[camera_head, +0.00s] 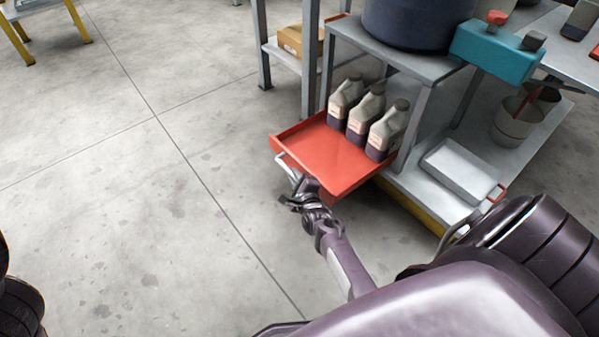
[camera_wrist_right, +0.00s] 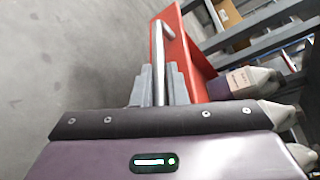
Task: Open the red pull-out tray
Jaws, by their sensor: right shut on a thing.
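The red pull-out tray (camera_head: 325,150) sticks out from under the metal table in the head view, with three bottles (camera_head: 365,112) standing in its inner part. Its silver bar handle (camera_head: 284,165) runs along the front face. My right gripper (camera_head: 293,187) is at the handle, shut on it near its right end. In the right wrist view the handle (camera_wrist_right: 159,62) passes between the two grey fingers of the right gripper (camera_wrist_right: 160,85), with the red tray (camera_wrist_right: 186,55) behind it. My left gripper is not in view.
A lower shelf with a yellow edge holds a grey metal box (camera_head: 460,168) and a metal bucket (camera_head: 518,117). A cardboard box (camera_head: 298,40) sits behind. The floor left of the tray is clear.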

